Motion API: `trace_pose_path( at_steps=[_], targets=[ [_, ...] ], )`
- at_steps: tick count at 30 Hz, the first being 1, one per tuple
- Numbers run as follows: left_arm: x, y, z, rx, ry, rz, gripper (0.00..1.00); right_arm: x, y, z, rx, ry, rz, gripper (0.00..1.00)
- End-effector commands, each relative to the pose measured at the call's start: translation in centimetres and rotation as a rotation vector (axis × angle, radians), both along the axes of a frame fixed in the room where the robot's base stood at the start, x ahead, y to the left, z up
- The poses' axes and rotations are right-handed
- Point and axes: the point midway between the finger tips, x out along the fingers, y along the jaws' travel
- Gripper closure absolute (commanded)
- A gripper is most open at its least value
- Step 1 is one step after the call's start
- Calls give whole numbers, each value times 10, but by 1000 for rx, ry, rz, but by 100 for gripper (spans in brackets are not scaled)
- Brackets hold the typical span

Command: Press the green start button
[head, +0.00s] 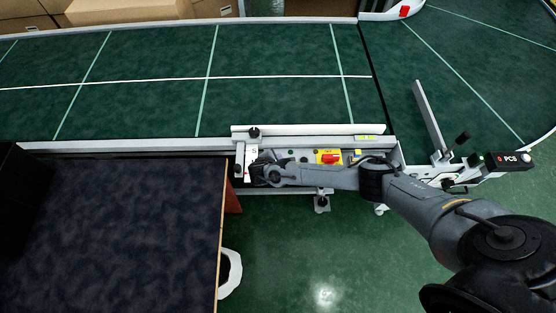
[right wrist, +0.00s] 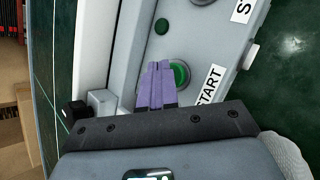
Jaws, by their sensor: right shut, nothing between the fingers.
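The green start button (right wrist: 181,73) is round with a grey ring, on a light grey control panel (right wrist: 205,45) beside a white START label (right wrist: 208,88). My right gripper (right wrist: 159,66) is shut and empty, its purple fingertips together. In the right wrist view the fingertips overlap the button's left side; I cannot tell whether they touch it. In the head view my right gripper (head: 256,172) is at the left end of the panel on the conveyor's near side, and the start button cannot be made out there. My left gripper is not in view.
A smaller green round part (right wrist: 161,26) and another label (right wrist: 242,9) are on the panel. A yellow plate with a red button (head: 329,157) is further right. The green conveyor (head: 280,55) lies behind, a dark-topped table (head: 120,235) at lower left.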

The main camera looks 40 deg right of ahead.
Motion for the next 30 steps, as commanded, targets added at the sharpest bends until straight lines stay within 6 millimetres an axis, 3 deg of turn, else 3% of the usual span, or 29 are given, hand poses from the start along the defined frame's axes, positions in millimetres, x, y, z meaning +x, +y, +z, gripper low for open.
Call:
trace_pose_path(
  at_steps=[16, 30],
  targets=[
    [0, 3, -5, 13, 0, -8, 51, 0, 0, -7, 0, 0, 0, 100],
    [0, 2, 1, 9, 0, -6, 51, 0, 0, -1, 0, 0, 0, 100]
  ],
)
